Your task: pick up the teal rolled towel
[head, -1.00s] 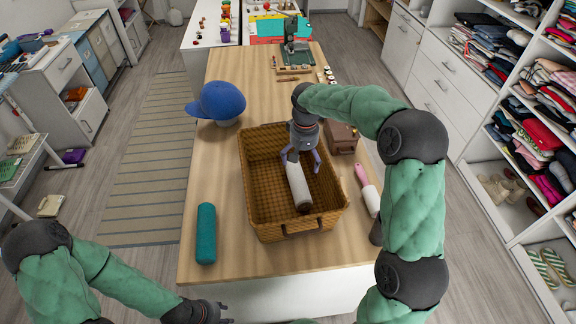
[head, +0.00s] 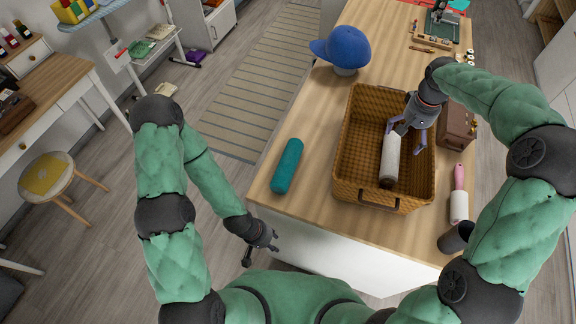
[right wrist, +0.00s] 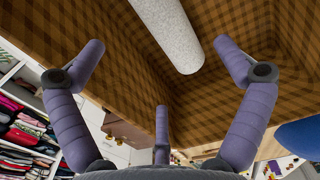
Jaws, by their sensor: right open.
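The teal rolled towel (head: 287,166) lies on the wooden table near its left front corner, left of the wicker basket (head: 343,160). My left gripper (head: 262,256) is low, off the table's front left edge, apart from the towel; its fingers look spread and empty. My right gripper (head: 406,130) is inside the basket's upper part, over a white cylinder (head: 390,158). In the right wrist view the right gripper's purple fingers (right wrist: 165,85) are spread open, and the white cylinder (right wrist: 165,30) lies beyond them, not held.
A blue cap (head: 345,48) sits behind the towel. A stool (head: 45,178) is on the floor at left. Table surface around the towel is clear.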

